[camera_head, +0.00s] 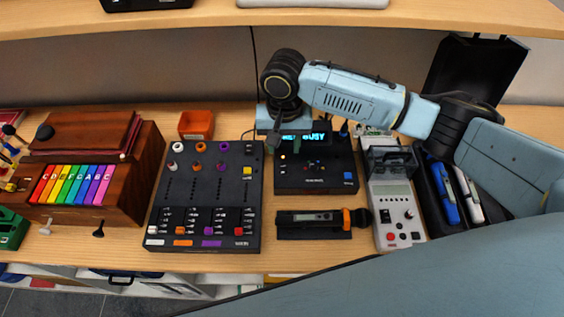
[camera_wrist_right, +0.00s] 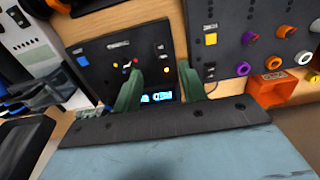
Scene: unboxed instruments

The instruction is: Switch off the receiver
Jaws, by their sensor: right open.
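The receiver (camera_head: 315,181) is a black box with a lit cyan display (camera_head: 318,138), small knobs or lights and a blue button (camera_head: 348,176). It stands behind the microphone on the wooden bench. My right gripper (camera_head: 285,146) hangs over its back left part and hides some of the panel and display. In the right wrist view the receiver (camera_wrist_right: 105,53) lies beyond my open, empty right gripper (camera_wrist_right: 160,66), its display (camera_wrist_right: 158,97) between the green fingers. Whether the fingers touch the panel cannot be told. My left gripper is not in view.
A black mixer (camera_head: 205,190) stands close on the left, with an orange bin (camera_head: 196,124) behind it. A microphone (camera_head: 320,220) lies in front on a black holder. A grey meter (camera_head: 396,205) stands at right. A shelf (camera_head: 220,16) runs above.

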